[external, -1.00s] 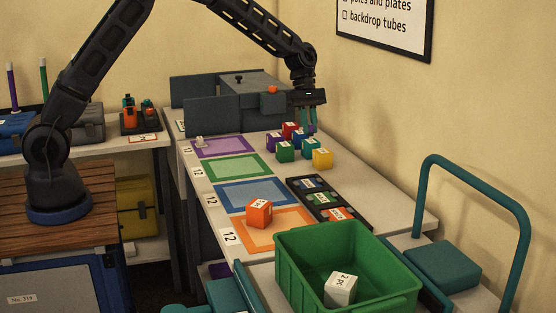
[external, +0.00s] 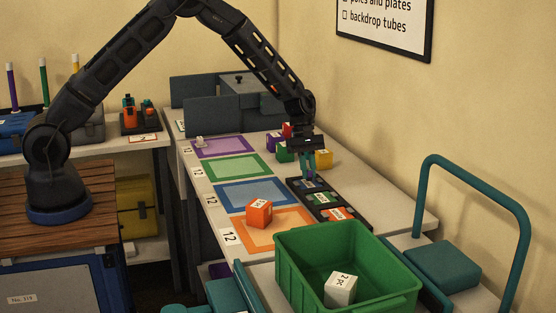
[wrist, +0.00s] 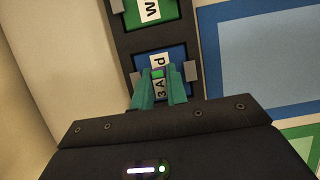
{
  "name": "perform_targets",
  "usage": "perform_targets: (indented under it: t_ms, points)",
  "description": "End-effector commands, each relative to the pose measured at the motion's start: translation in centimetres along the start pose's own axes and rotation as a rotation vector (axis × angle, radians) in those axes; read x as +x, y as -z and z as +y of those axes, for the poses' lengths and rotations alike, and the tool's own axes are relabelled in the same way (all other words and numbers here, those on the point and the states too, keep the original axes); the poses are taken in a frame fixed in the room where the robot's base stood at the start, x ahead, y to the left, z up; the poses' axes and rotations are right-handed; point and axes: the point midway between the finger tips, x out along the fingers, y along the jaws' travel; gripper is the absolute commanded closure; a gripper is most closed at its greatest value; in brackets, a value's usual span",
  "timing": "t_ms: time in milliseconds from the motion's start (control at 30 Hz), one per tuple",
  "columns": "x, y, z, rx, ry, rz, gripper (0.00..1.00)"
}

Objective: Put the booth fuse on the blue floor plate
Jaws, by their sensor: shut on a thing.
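My gripper (external: 309,177) points down over the far end of the black tray (external: 293,184), by its blue slot. In the wrist view its teal fingers (wrist: 158,85) are shut on a small piece with a green band, which I take for the booth fuse (wrist: 157,73). I cannot tell whether the piece still touches the tray. The blue floor plate (external: 253,194) lies flat and bare just left of the tray; it also shows in the wrist view (wrist: 270,60).
Purple (external: 221,147), green (external: 232,168) and orange (external: 262,238) plates share the table. An orange cube (external: 259,212) stands on the orange one. Several coloured cubes, including a yellow one (external: 323,159), stand behind my gripper. A green crate (external: 345,245) holds a white cube.

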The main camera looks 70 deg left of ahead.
Motion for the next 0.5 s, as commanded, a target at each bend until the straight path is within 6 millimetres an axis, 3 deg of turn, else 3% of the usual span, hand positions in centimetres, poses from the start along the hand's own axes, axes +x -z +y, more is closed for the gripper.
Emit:
perform_targets:
  t_ms: [100,467,500]
  points:
    - [1.04,0.40,-0.03,0.000,0.001,-0.001,1.00]
    - [1.28,0.53,-0.01,0.001,0.000,0.000,1.00]
    - [1.28,0.53,-0.01,0.001,0.000,0.000,0.81]
